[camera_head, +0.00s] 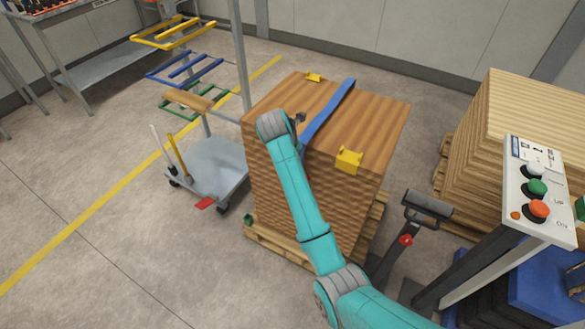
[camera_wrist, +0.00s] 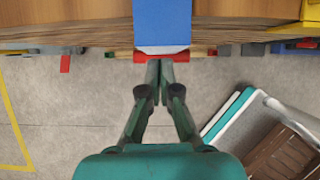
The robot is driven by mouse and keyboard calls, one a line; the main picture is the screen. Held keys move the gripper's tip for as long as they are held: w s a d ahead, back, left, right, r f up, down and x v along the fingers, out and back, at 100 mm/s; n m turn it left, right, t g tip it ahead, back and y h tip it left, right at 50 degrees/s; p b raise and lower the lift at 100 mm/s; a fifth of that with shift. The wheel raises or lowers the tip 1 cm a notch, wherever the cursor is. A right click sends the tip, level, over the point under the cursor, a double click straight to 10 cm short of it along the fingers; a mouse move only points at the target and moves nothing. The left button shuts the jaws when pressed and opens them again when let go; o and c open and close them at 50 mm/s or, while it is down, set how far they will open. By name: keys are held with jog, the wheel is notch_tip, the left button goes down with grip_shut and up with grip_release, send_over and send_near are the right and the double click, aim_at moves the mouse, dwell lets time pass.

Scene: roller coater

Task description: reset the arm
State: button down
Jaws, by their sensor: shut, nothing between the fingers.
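My teal arm (camera_head: 299,195) reaches up from the bottom right to a wooden panel stack (camera_head: 385,110). My gripper (camera_wrist: 160,64) is shut and empty in the wrist view. In that view its tips appear just below the red end (camera_wrist: 141,56) of a blue strap (camera_wrist: 162,22). I cannot tell whether they touch it. In the head view the arm's end hides most of the gripper. The blue strap (camera_head: 329,112) lies across the stack's top, with yellow corner pieces (camera_head: 349,160) at the edges.
A grey cart (camera_head: 216,162) with coloured racks stands left of the stack. A pallet jack handle (camera_head: 428,205) and a button panel (camera_head: 537,185) stand at the right, before another board stack (camera_head: 520,125). Open floor (camera_head: 90,260) lies at the left.

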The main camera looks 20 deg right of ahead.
jog(key=shift+w+d+r, duration=0.1)
jog(key=shift+d+r, duration=0.05)
jog(key=shift+r, duration=0.2)
jog(key=s+a+f+m+t+y, duration=0.1)
jog(key=s+f+m+t, duration=0.1)
jog(key=s+f, duration=0.45)
jog(key=s+a+f+m+t, duration=0.1)
jog(key=s+a+f+m, duration=0.15)
jog(key=s+f, duration=0.4)
jog(key=s+a+f+m+t+y, duration=0.1)
jog(key=s+f+m, duration=0.2)
jog(key=s, duration=0.4)
jog(key=s+a+f+m+t, duration=0.1)
jog(key=s+f+m+t, duration=0.2)
jog(key=s, duration=0.4)
jog(key=s+a+r+m+y, duration=0.15)
jog(key=s+m, duration=0.25)
jog(key=s, duration=0.6)
jog(key=s+a+r+m+t, duration=0.1)
jog(key=s+r+m+t, duration=0.1)
jog(key=s+r+m, duration=0.3)
jog(key=s+a+r+m+t, duration=0.1)
jog(key=s+r+m, duration=0.5)
jog(key=s+r, duration=0.7)
notch_tip(320, 180, up, 2)
jog(key=shift+s+a+r+t+y, duration=0.25)
jog(key=shift+s+a+t+y, duration=0.15)
jog(key=shift+t, duration=0.5)
jog(key=shift+w, duration=0.1)
